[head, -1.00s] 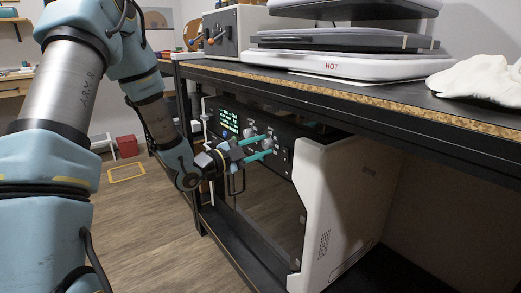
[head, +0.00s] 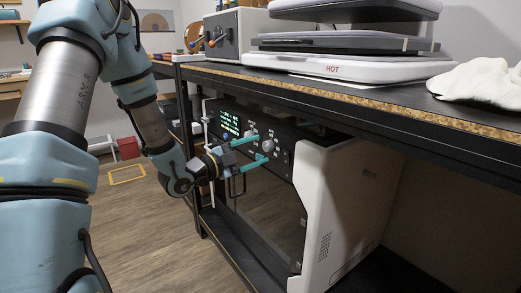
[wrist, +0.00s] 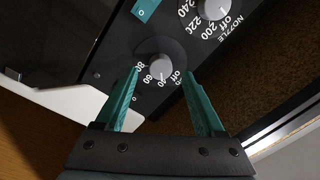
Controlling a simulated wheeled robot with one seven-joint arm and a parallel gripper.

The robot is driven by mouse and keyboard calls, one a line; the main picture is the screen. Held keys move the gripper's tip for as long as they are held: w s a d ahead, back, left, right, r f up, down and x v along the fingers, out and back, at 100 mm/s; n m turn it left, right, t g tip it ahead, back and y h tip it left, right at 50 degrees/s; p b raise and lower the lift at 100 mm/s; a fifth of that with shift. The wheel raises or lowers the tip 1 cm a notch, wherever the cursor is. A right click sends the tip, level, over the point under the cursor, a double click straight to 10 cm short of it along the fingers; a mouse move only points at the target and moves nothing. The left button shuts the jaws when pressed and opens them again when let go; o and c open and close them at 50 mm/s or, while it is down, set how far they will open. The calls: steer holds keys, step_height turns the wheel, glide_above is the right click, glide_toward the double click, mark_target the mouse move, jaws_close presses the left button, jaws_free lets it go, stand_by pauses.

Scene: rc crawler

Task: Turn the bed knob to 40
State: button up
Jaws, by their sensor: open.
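The bed knob (wrist: 161,69) is a round grey dial on the black front panel, with off and numbers such as 60 and 80 printed around it. The direction of its pointer is not clear. It also shows in the head view (head: 268,146). My gripper (wrist: 161,75) is open, and its two teal fingertips lie on either side of the knob in the wrist view. In the head view my gripper (head: 263,147) points at the panel with the fingers apart, their tips close to the knob. I cannot tell any contact.
The nozzle knob (wrist: 216,8) is close by, with numbers such as 200 to 240. A lit display (head: 230,122) is left of the knobs. The machine's white side (head: 345,210) stands under the workbench (head: 330,92), whose top overhangs the panel. Open floor lies left.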

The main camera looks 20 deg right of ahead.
steer(key=v, duration=0.8)
steer(key=shift+a, duration=0.3)
